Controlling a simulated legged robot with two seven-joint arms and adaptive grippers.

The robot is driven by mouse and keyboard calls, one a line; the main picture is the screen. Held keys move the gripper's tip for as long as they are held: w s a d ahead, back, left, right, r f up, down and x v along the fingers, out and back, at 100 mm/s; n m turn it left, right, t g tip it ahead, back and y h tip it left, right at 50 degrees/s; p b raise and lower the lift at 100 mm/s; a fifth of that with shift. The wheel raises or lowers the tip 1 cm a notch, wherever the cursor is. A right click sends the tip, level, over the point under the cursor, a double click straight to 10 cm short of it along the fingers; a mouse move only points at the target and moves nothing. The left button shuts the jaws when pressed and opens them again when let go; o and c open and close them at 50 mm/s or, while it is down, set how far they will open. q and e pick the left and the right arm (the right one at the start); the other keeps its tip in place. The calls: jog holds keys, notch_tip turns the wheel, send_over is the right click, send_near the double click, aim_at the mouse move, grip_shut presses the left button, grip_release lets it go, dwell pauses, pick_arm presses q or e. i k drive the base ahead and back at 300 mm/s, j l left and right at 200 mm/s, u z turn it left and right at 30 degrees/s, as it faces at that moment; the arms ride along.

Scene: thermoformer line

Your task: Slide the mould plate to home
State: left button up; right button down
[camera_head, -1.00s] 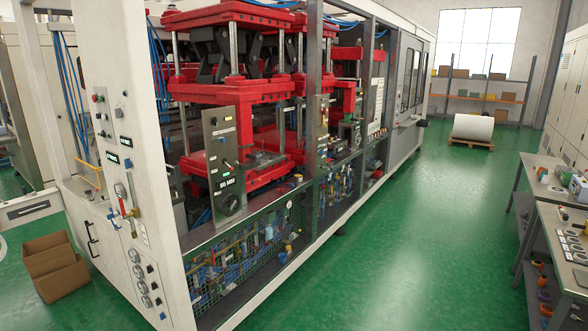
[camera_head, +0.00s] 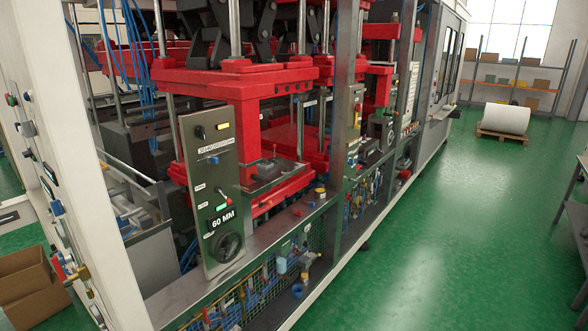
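The thermoformer's red press (camera_head: 215,78) stands behind the open frame at centre left. A dark grey plate-like part (camera_head: 268,171), which may be the mould plate, lies on the red lower bed (camera_head: 288,186) with a small upright piece on top. In front of it stands a grey control panel (camera_head: 212,190) with switches, a "60 MM" label and a black knob (camera_head: 228,247). The upright panel hides part of the lower bed. Neither of my grippers is in view.
A white machine post (camera_head: 45,120) with buttons and a valve stands at left, with a cardboard box (camera_head: 30,290) below it. Green floor (camera_head: 430,240) is clear at right. A white roll on a pallet (camera_head: 505,118) and shelves stand at the back. A bench edge (camera_head: 575,220) shows at right.

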aim_at(272, 168)
jog(key=i+z, duration=0.4)
jog(key=i, duration=0.25)
jog(key=i+j+z, duration=0.1)
jog(key=i+z, duration=0.3)
jog(key=i, duration=0.3)
jog(key=i+u, duration=0.25)
jog(key=i+l+u, duration=0.1)
jog(key=i+u, duration=0.2)
jog(key=i, duration=0.1)
